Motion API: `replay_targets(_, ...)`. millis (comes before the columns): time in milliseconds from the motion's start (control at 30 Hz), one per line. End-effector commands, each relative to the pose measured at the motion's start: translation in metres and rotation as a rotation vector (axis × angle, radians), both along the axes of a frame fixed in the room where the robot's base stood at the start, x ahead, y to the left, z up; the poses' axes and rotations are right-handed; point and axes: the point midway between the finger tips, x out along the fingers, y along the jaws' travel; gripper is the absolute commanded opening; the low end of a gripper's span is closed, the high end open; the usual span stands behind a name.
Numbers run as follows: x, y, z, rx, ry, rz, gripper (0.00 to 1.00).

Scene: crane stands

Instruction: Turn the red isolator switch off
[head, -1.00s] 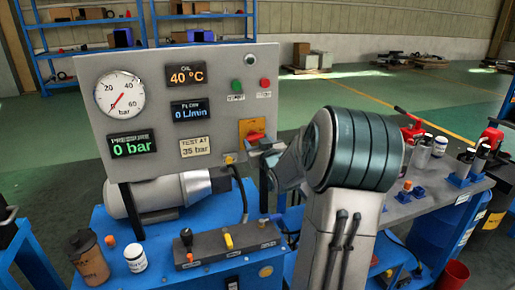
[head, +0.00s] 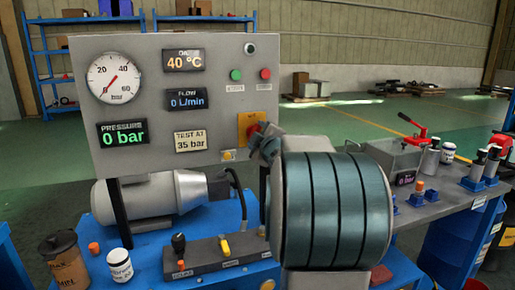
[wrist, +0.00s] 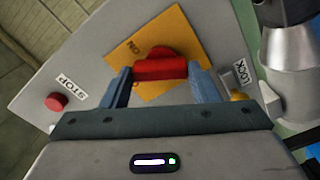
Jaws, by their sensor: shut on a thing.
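The red isolator switch (wrist: 160,69) sits on a square yellow plate (wrist: 186,39) on the grey panel. In the wrist view my gripper (wrist: 161,72) has one finger at each end of the red handle and is shut on it. The plate looks tilted in this view, and a marking that seems to read "ON" is near the handle. In the head view the yellow plate (head: 246,119) is at the panel's lower right. The red handle (head: 252,129) shows only in part there; my gripper (head: 262,142) and wrist hide the rest.
The panel has a gauge (head: 114,77), displays, and green (head: 236,74) and red (head: 265,73) buttons. A red STOP button (wrist: 56,102) and a LOCK label (wrist: 241,72) flank the gripper. Below stand a motor (head: 150,203) and a valve block (head: 222,252). A bench with bottles is right.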

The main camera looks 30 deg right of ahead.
Motion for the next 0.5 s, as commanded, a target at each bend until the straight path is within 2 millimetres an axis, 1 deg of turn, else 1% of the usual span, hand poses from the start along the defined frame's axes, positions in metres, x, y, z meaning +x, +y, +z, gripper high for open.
replay_targets(33, 0.0003, 0.0012, -0.0048, -0.046, 0.010, 0.002, 0.32)
replay_targets(300, 0.0004, 0.0011, -0.0036, -0.271, 0.070, 0.001, 0.32)
replay_targets(500, 0.0003, 0.0011, -0.0022, -0.396, 0.102, 0.001, 0.32)
